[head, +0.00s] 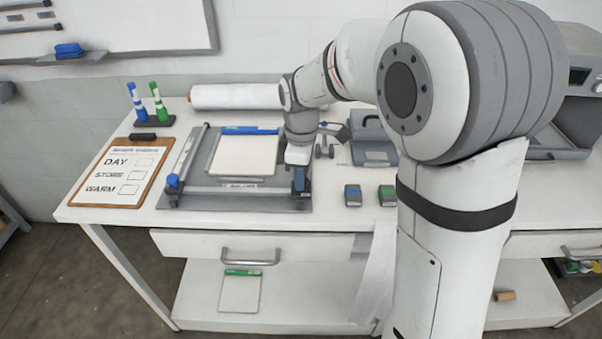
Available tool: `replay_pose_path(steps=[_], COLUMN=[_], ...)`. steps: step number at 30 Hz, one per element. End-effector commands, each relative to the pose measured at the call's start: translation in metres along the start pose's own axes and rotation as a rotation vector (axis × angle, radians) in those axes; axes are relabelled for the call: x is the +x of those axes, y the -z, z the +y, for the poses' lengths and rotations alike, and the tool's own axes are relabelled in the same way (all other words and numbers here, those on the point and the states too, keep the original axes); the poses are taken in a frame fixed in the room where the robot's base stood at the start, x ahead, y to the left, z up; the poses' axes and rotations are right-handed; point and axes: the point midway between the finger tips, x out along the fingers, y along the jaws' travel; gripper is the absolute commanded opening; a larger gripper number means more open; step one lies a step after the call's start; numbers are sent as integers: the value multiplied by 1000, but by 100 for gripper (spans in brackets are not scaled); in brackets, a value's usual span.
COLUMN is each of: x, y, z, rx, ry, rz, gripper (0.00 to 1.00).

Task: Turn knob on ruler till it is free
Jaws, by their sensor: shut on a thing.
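A grey board (200,155) lies on the table with a white pad with a blue top edge (245,154) on it. A pale ruler bar (235,190) runs across the board's front. A blue knob (173,181) stands at the ruler's left end. My gripper (299,172) points down at the ruler's right end and is shut on the blue knob (299,184) there. The fingertips are small and partly hidden, so the exact grip is hard to see.
A clipboard (121,172) and a marker stand (152,121) are at the left. A white roll (235,96) lies behind the board. Two small blocks, blue-topped (353,195) and green-topped (387,195), lie right of it. A grey box (372,140) stands farther back. My arm hides the table's middle right.

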Motion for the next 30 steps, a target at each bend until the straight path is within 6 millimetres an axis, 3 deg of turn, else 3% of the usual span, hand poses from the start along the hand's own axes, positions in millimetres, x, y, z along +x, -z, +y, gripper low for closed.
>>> replay_pose_path(steps=[10,27,28,30], x=[0,0,0,0], y=[1,1,1,1], z=[0,0,0,0], rx=[-146,-174,-174,-173], ry=[-1,-1,-1,-1], rz=[1,1,1,1], gripper=[7,7,32,38])
